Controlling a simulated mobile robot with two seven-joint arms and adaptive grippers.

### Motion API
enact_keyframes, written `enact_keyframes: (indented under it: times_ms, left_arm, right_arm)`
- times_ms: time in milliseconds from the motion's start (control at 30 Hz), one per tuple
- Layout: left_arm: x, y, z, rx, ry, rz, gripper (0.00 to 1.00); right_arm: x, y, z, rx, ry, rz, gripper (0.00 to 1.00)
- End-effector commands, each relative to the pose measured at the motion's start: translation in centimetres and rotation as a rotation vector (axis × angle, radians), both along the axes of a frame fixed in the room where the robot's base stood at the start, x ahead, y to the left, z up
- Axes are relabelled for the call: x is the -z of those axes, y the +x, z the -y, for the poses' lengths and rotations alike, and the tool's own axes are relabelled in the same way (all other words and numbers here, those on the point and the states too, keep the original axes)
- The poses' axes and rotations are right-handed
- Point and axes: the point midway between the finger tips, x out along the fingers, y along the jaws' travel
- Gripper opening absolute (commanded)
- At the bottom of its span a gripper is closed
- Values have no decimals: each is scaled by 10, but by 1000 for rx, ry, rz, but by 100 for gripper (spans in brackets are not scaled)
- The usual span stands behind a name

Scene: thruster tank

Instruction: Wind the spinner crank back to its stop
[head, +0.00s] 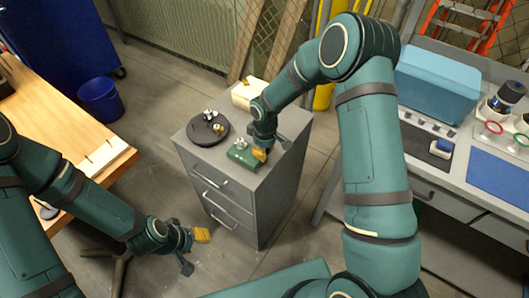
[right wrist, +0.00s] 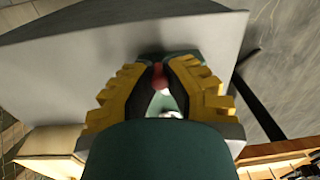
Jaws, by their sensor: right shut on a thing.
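A small green unit (head: 240,158) with a pale metal part on top sits on the grey drawer cabinet near its front right. My right gripper (head: 261,154) is at the right end of this unit, pointing down. In the right wrist view my right gripper (right wrist: 159,82) is shut on a red knob (right wrist: 160,75), which I take to be the crank's handle. The crank arm is mostly hidden by the fingers. Some green and white of the unit shows below the knob. My left gripper (head: 201,235) hangs over the floor, left of the cabinet and away from it; its fingers are too small to read.
A black round plate (head: 200,131) with small pale metal parts is on the grey cabinet (head: 187,152), left of the green unit. A cream box (head: 245,94) is at its back. A wooden bench (head: 50,105) stands left, a workbench with a blue bin (head: 435,85) right.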

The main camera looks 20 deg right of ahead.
Motion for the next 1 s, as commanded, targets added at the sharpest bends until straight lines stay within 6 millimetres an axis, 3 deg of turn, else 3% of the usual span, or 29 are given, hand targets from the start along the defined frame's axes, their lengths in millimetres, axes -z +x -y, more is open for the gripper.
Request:
enact_keyframes:
  times_ms: [500, 1000]
  left_arm:
    - [20, 4, -1, -2, 1, 10, 48]
    - [22, 5, -1, -2, 3, 12, 48]
  right_arm:
    - [2, -10, -12, 489, -2, -3, 0]
    - [1, -12, -27, 962, -3, -3, 0]
